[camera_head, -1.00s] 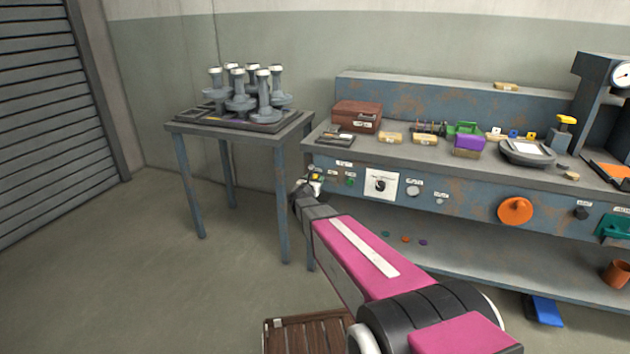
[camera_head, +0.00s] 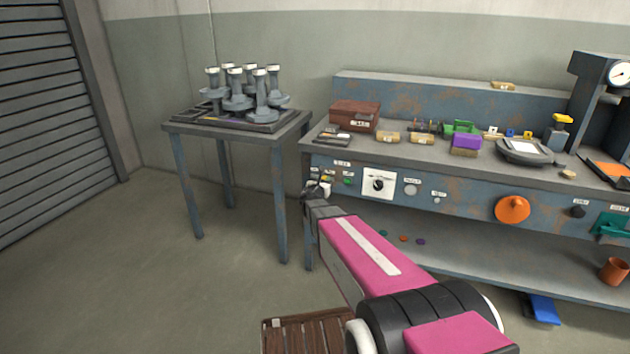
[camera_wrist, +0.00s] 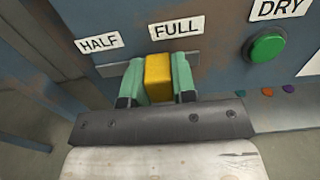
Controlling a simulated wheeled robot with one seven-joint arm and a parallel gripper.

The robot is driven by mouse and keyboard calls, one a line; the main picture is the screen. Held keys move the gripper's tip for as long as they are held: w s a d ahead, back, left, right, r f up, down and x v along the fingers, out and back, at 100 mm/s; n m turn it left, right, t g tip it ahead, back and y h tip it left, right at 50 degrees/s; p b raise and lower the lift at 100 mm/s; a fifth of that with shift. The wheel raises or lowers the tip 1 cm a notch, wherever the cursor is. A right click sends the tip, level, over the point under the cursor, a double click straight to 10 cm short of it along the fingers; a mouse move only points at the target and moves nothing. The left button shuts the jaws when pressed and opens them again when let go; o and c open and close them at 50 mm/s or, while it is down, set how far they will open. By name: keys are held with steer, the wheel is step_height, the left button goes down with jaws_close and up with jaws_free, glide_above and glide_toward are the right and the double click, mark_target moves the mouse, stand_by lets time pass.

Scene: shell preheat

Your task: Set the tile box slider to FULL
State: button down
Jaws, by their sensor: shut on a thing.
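The yellow slider knob (camera_wrist: 158,72) sits in a pale horizontal slot on the blue-grey bench front, below the FULL label (camera_wrist: 177,27). The HALF label (camera_wrist: 99,43) is to its left. My gripper (camera_wrist: 158,80) is shut on the knob, with one green finger against each side. The slot shows to the left and right of the fingers; the part behind them is hidden. In the head view my gripper (camera_head: 321,188) is at the left end of the bench front, where the knob is too small to read clearly.
A green button (camera_wrist: 266,46) under a DRY label is right of the slider. A white dial plate (camera_head: 379,183) is farther right on the panel. A side table (camera_head: 180,126) with several grey parts stands left of the bench.

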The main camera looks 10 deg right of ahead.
steer(key=shift+s+d, duration=0.3)
steer(key=shift+d, duration=0.25)
steer(key=shift+s+d, duration=0.3)
steer(key=shift+d, duration=0.2)
steer(key=c, duration=0.9)
jaws_free()
steer(key=shift+d, duration=0.1)
steer(key=v, duration=1.1)
